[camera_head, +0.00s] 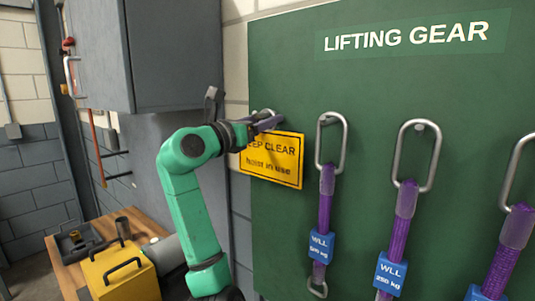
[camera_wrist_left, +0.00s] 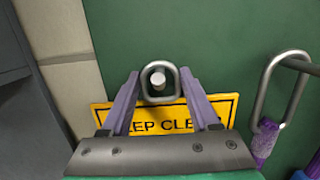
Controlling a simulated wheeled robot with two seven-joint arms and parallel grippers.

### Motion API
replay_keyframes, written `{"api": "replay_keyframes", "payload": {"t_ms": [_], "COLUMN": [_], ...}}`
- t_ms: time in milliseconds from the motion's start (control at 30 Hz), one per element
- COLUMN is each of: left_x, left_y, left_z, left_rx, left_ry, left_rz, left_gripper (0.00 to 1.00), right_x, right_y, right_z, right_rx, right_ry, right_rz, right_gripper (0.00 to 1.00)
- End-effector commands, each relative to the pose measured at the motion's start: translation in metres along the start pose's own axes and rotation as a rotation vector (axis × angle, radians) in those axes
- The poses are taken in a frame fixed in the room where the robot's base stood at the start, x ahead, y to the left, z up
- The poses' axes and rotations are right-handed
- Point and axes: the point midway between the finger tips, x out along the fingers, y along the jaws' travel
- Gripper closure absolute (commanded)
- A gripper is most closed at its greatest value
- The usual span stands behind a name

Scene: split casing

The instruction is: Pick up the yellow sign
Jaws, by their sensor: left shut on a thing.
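The yellow sign (camera_head: 273,162) hangs against the green board at its left edge, tilted slightly, with black lettering partly reading "EEP CLEAR". My left gripper (camera_head: 266,122) is at the sign's top edge. In the left wrist view the purple fingers (camera_wrist_left: 160,88) are shut on the sign's grey metal ring (camera_wrist_left: 148,73). A light round peg (camera_wrist_left: 158,80) shows inside the ring. The yellow sign (camera_wrist_left: 225,104) lies behind and below the fingers there, its lower part hidden by the gripper body. My right gripper is not in view.
The green board (camera_head: 400,90) reads "LIFTING GEAR". Purple slings (camera_head: 325,200) with blue tags hang from steel links to the right. A grey cabinet (camera_head: 175,55) is at upper left. A wooden bench (camera_head: 70,270) carries a yellow box (camera_head: 120,275).

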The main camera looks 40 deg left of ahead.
Motion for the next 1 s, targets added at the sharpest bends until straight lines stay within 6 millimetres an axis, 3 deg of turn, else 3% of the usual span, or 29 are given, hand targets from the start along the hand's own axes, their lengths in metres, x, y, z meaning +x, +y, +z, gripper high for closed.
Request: {"api": "replay_keyframes", "payload": {"t_ms": [267, 467, 667, 900, 1000], "left_x": [0.000, 0.000, -0.048, -0.129, -0.154], "left_y": [0.000, 0.001, 0.002, 0.002, 0.001], "left_z": [0.002, 0.016, 0.017, 0.029, 0.035], "left_rx": [0.001, 0.003, 0.007, 0.007, 0.004], "left_ry": [-0.003, -0.005, -0.006, -0.006, -0.005], "left_rz": [0.000, 0.004, 0.006, 0.009, 0.007], "left_gripper": [1.00, 1.00, 1.00, 1.00, 1.00], "right_x": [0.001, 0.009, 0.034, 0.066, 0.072], "right_y": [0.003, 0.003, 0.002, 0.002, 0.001], "right_z": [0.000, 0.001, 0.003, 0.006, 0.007], "right_rx": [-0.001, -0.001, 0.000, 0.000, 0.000], "right_ry": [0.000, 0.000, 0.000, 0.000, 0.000], "right_rz": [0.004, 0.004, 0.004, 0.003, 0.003], "right_gripper": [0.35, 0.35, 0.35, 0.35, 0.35]}}
